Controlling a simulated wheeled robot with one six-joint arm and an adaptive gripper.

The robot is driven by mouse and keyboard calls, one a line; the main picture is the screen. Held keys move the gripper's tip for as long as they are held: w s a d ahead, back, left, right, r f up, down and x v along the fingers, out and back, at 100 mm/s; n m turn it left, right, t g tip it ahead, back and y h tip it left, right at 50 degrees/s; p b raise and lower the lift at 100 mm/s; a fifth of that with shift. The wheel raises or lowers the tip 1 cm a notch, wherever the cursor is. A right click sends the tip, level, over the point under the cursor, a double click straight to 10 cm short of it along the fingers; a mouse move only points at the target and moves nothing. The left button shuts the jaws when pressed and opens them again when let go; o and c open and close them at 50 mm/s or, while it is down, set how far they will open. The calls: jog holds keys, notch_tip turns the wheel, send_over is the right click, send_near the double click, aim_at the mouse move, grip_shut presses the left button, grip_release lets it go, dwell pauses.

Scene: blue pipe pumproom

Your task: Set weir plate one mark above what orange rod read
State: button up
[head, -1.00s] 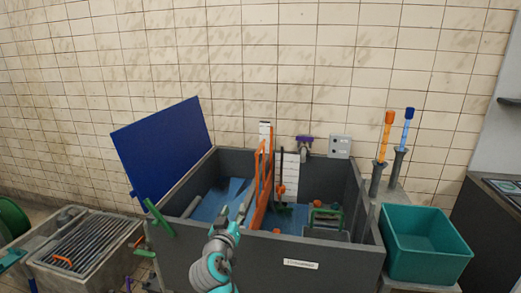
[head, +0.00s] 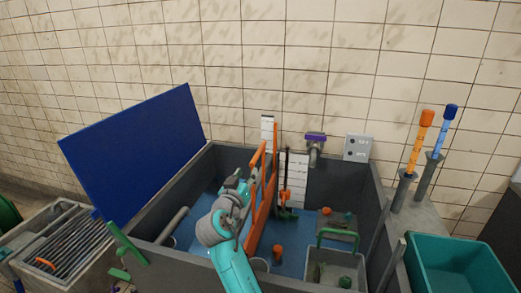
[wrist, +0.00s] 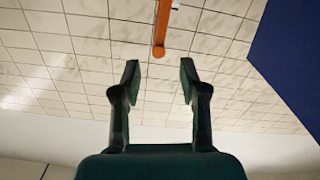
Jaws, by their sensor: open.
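The orange weir plate (head: 265,205) stands upright across the tank, with an upright handle-like frame on top. White scale strips with marks (head: 295,180) stand behind it; the marks are too small to read. The orange rod (head: 420,140) stands in a grey holder at the right, beside a blue rod (head: 443,130). My gripper (head: 240,182) is over the tank, just left of the weir plate, partly hidden by my own arm. In the wrist view my gripper (wrist: 159,82) is open and empty, with an orange bar (wrist: 160,35) beyond the fingertips.
The grey tank (head: 190,178) has a raised blue lid (head: 135,150) at its left. A basket with a green handle (head: 335,268) sits inside at right. A purple-topped tap (head: 315,145) is on the back wall. A teal bin (head: 455,265) stands at right.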

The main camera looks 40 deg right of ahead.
aim_at(256, 155)
jog(key=x, duration=1.1)
jog(key=shift+w+d, duration=0.2)
jog(key=shift+d, duration=0.1)
grip_shut()
